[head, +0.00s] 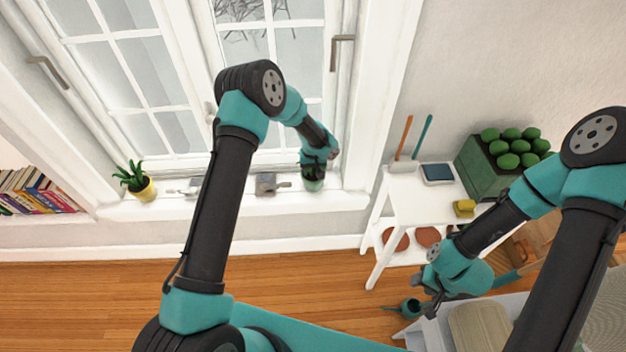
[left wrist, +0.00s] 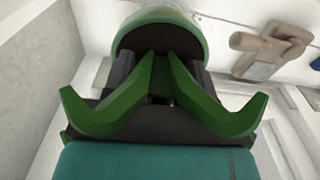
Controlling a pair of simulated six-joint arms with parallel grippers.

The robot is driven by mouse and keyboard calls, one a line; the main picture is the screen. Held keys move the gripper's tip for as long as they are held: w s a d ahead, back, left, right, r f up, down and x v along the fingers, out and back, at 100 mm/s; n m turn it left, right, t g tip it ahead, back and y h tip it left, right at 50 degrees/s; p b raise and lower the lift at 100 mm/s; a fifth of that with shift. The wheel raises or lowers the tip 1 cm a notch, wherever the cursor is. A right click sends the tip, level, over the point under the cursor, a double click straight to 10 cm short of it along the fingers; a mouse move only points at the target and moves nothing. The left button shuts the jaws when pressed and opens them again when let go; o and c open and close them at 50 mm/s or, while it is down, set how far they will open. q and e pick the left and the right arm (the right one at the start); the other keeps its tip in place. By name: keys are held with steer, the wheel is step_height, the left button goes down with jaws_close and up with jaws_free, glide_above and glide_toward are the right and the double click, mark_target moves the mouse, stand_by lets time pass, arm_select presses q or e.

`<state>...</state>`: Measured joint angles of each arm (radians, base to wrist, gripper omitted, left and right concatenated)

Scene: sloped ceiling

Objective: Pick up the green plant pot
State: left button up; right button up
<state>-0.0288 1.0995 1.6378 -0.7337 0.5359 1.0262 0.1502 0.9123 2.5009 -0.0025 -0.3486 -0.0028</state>
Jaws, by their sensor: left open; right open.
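The green plant pot (head: 313,184) stands on the white windowsill below the right window pane. In the left wrist view its pale green rim and dark inside (left wrist: 160,22) show at the top, and long green leaves (left wrist: 215,112) spread toward the camera, covering part of the gripper. My left gripper (head: 318,165) is open and reaches down over the pot from above. Its dark fingers sit around or beside the leaves; contact cannot be told.
A yellow pot with a plant (head: 144,190) stands farther left on the sill (head: 230,205). A grey metal object (head: 266,184) lies just left of the green pot.

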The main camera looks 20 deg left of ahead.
stand_by(0.4)
arm_select(q)
jaws_close()
steer(key=shift+r, duration=0.1)
stand_by(1.2)
